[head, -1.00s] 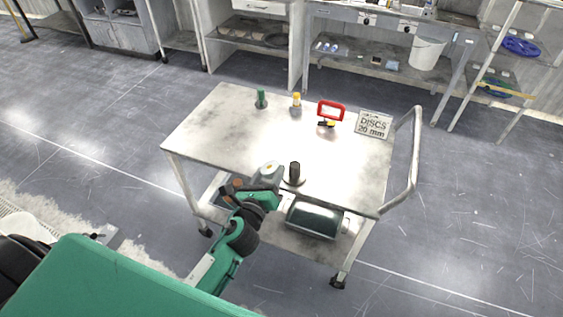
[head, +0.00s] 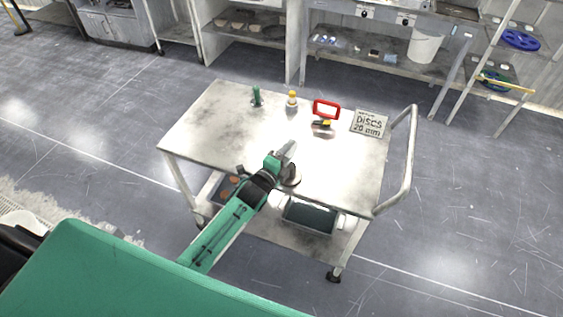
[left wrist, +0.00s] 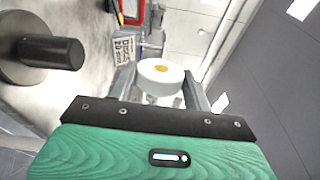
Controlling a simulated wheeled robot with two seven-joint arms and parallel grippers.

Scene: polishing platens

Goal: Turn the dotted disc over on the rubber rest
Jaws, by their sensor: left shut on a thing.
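The dotted disc (left wrist: 160,76) is white with an orange dot and shows in the left wrist view. My left gripper (left wrist: 161,90) is shut on it, with a grey finger at each side, and the dotted face is turned partly to the wrist camera. The rubber rest (left wrist: 50,52), a dark post on a round base, is at the left of that view, apart from the disc. In the head view my left gripper (head: 288,150) is over the cart's near side and hides most of the rest; its base (head: 294,180) shows just below. My right gripper is not in view.
The cart handle (head: 411,160) rises at the right. The top's left part is clear.

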